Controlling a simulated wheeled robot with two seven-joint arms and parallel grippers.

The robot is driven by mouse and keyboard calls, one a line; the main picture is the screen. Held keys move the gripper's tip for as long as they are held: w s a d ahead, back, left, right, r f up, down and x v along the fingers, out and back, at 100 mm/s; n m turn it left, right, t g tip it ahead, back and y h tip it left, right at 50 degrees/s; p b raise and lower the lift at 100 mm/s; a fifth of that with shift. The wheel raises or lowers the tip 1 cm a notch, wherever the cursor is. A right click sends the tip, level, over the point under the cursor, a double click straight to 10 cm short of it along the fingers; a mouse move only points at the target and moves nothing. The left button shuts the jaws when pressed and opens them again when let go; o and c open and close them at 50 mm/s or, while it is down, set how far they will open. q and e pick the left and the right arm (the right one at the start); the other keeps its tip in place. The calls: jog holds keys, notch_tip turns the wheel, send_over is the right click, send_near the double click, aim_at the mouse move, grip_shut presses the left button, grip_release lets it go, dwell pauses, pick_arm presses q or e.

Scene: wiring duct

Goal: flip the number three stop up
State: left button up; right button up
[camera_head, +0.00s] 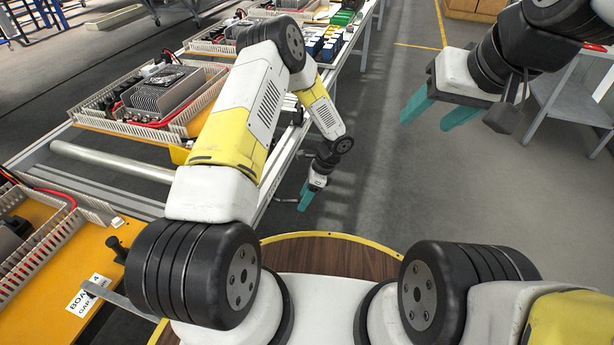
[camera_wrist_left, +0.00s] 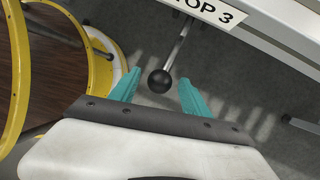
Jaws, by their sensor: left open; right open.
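The number three stop shows in the left wrist view as a metal lever (camera_wrist_left: 179,45) with a black ball knob (camera_wrist_left: 159,82). It sticks out from a pale rail beside a label reading "TOP 3" (camera_wrist_left: 212,12), its start cut off by the frame edge. My left gripper (camera_head: 304,198) is open beside the conveyor edge in the head view. In the wrist view its teal fingers stand either side of the knob, with gaps; I cannot tell whether the knob is at fingertip depth. My right gripper (camera_head: 427,122) is open and empty over the floor, far from the conveyor.
The conveyor's rail (camera_head: 250,190) runs along the left side. Orange boards (camera_head: 183,131) with wiring ducts (camera_head: 205,110) and components ride on it. Another board lies at lower left, by a black knob (camera_head: 117,246). A grey table (camera_head: 572,105) stands at right. The middle floor is clear.

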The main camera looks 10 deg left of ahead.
pick_arm(q)
jog(key=shift+x, duration=1.15)
jog(key=shift+c, duration=0.2)
grip_shut()
dwell(0.4)
